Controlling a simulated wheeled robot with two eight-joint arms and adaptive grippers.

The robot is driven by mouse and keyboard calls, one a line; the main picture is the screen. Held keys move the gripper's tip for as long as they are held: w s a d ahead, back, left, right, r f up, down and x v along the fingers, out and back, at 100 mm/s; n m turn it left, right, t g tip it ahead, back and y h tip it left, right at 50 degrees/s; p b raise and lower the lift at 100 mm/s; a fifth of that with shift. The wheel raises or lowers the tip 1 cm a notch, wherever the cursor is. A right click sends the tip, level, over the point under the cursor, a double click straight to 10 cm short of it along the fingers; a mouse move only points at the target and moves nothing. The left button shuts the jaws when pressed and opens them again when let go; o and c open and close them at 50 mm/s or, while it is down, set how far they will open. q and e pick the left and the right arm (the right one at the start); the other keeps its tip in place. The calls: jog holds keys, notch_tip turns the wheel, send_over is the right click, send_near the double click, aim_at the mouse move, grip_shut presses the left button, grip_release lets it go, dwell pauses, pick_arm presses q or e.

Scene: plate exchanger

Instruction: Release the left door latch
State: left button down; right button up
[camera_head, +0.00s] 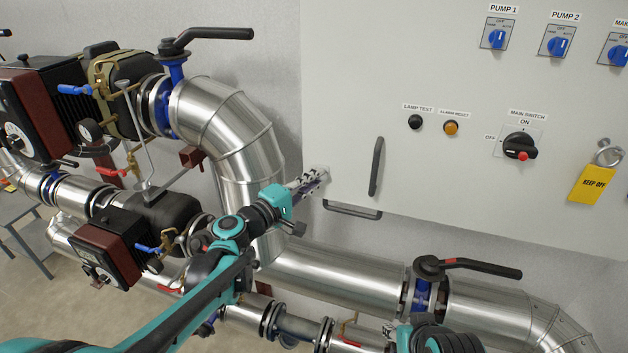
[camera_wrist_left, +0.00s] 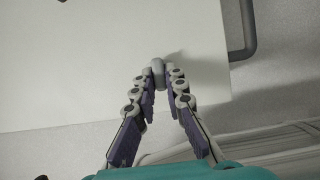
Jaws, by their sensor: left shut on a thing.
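The left door latch (camera_wrist_left: 158,70) is a small rounded grey piece near the lower corner of the pale cabinet door (camera_head: 345,110). My left gripper (camera_wrist_left: 160,88) is shut on it, with a fingertip on each side. In the head view, my left gripper (camera_head: 318,179) reaches the lower left corner of the cabinet, and the fingers mostly hide the latch there.
A dark vertical handle (camera_head: 376,166) is on the door, right of the gripper. A dark bar (camera_head: 352,210) runs under the cabinet's lower edge. Silver pipes (camera_head: 330,275) pass below, and a bent pipe (camera_head: 215,115) stands close on the left. A yellow tag (camera_head: 585,184) hangs far right.

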pick_arm(q)
jog(key=c, duration=1.6)
grip_release()
jog(key=v, duration=1.2)
jog(key=shift+f, duration=0.1)
